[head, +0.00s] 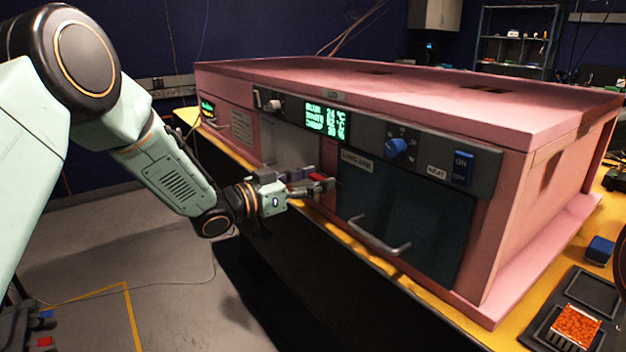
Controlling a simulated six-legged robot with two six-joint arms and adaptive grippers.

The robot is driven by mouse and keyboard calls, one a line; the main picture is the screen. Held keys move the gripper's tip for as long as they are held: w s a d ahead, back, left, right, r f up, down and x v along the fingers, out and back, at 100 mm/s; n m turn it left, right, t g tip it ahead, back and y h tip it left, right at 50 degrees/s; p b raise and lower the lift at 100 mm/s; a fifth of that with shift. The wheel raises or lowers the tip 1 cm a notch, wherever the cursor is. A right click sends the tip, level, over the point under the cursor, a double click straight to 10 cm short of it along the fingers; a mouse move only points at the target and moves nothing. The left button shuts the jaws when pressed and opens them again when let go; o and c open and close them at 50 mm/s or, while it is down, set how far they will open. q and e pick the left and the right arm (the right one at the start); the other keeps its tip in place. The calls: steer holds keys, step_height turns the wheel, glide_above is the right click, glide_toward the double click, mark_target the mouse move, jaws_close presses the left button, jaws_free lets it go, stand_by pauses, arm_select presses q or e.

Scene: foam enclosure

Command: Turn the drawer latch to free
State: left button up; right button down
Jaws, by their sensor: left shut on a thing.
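The drawer latch (317,177) shows as a small red piece between the fingers of my left gripper (318,183). The gripper is shut on it at the front of the pink enclosure (400,100), just left of a dark front panel (400,215). The fingers hide most of the latch, so I cannot tell which way it is turned. A silver bar handle (378,238) sits on the dark panel, below and right of the gripper. My right gripper is not in view.
A control strip above the panel carries a green display (327,118), a blue knob (398,147) and a blue switch (462,168). A yellow bench edge (345,235) runs below. A tray of orange bits (577,325) and a blue block (600,249) lie at right.

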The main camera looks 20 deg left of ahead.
arm_select(q)
steer(key=shift+c, duration=1.1)
steer(key=m, duration=0.4)
steer(key=shift+s+d, duration=0.1)
steer(key=shift+s+d+f+m+b, duration=0.1)
steer(key=shift+m+b, duration=0.95)
steer(key=shift+m, duration=1.3)
steer(key=shift+w+f+m+b, duration=0.1)
steer(key=shift+m+b, duration=1)
steer(key=shift+m, duration=1.2)
steer(key=shift+s+d+f+m+b, duration=0.1)
steer(key=shift+m+b, duration=0.95)
steer(key=shift+m, duration=1.3)
steer(key=o, duration=1.2)
steer(key=shift+c, duration=0.2)
